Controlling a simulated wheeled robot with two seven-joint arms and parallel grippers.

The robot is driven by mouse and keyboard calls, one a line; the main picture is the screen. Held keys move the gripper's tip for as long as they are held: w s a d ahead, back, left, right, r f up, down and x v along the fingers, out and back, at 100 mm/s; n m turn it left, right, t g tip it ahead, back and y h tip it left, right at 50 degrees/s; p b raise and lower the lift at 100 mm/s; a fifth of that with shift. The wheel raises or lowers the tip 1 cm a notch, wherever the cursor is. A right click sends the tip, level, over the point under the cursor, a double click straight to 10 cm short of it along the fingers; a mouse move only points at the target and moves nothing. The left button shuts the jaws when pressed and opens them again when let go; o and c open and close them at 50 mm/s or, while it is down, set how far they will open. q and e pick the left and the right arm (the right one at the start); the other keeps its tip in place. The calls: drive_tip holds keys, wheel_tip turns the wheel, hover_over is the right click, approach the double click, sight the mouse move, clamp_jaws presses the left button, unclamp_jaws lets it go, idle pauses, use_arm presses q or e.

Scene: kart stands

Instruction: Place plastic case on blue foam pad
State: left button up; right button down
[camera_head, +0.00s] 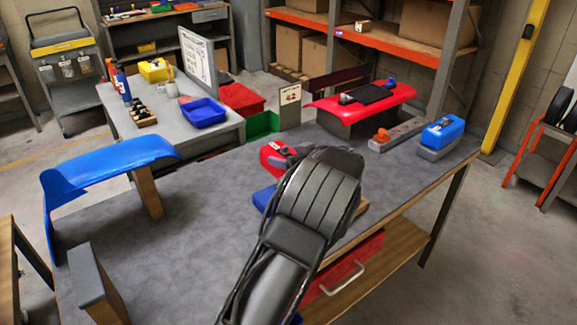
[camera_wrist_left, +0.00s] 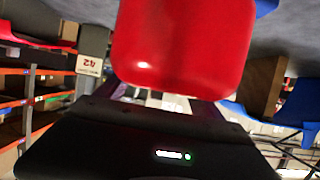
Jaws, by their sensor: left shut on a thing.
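A red plastic case (camera_head: 273,158) is at the end of my left arm, over the middle of the grey table. In the left wrist view the red case (camera_wrist_left: 185,45) fills the upper middle. My left gripper (camera_head: 288,152) is shut on it, with its fingers mostly hidden by the wrist and the case. The blue foam pad (camera_head: 262,198) shows as a small patch just below the case in the head view; my arm hides most of it. I cannot tell whether the case touches the pad. My right gripper is not in view.
A blue curved panel (camera_head: 110,165) stands on wooden supports at the table's left. A red panel (camera_head: 360,102), a grey rail (camera_head: 397,134) and a blue device (camera_head: 443,132) are at the far right end. The tabletop left of my arm is mostly clear.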

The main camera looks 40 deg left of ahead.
use_arm(q)
wheel_tip(320, 180, down, 4)
drive_tip(key=shift+r+p, duration=0.15)
drive_tip(key=shift+p, duration=0.3)
drive_tip(key=o, duration=1.7)
drive_tip(key=shift+d, duration=0.1)
drive_tip(key=shift+s+d+r, duration=0.1)
drive_tip(key=shift+d+r, duration=0.1)
drive_tip(key=shift+d, duration=0.35)
drive_tip(key=b+v, duration=0.2)
drive_tip(key=v, duration=0.8)
drive_tip(key=shift+s+d+r+b, duration=0.15)
drive_tip(key=shift+d+b, duration=0.15)
drive_tip(key=shift+d, duration=0.05)
